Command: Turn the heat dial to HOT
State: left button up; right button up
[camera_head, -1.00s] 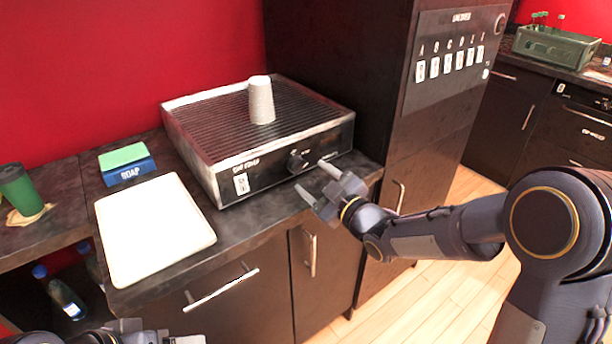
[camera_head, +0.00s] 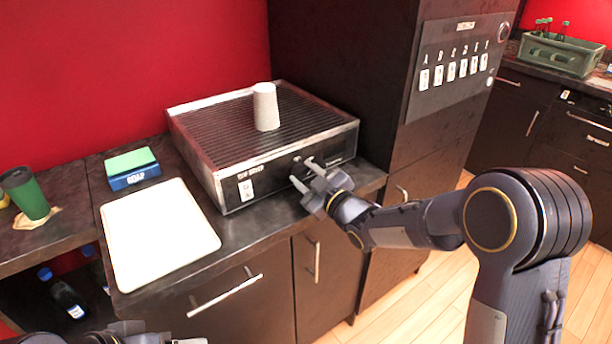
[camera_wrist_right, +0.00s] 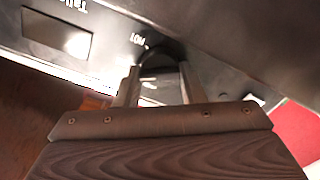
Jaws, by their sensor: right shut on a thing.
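The black heat dial (camera_wrist_right: 162,62) is on the front panel of the grill-like machine (camera_head: 205,181). In the right wrist view it sits between the two fingers of my right gripper (camera_wrist_right: 158,85), which is shut on it. A "HOT" label (camera_wrist_right: 138,40) shows on the panel beside the dial. Where the dial's pointer stands cannot be made out. In the head view my right gripper (camera_head: 301,173) is against the panel and partly hides the dial. My left gripper (camera_head: 155,335) is at the bottom edge, cut off by the frame.
A white cup (camera_head: 265,108) stands upside down on the machine's ribbed top. A tall cabinet (camera_head: 340,50) stands close on the right.

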jog(key=shift+c, duration=0.3)
jog(key=shift+f+m+b, duration=0.15)
jog(key=shift+m+b, duration=0.95)
jog(key=shift+b, duration=0.05)
jog(key=m+b, duration=0.2)
jog(key=shift+d+m, duration=0.1)
jog(key=shift+m, duration=0.2)
jog(key=m+b, duration=0.1)
jog(key=m, duration=0.2)
jog(key=shift+w+b, duration=0.1)
jog(key=shift+b, duration=0.2)
jog(key=shift+m+b, duration=0.6)
jog(key=shift+m, duration=1.6)
jog(key=o, duration=1)
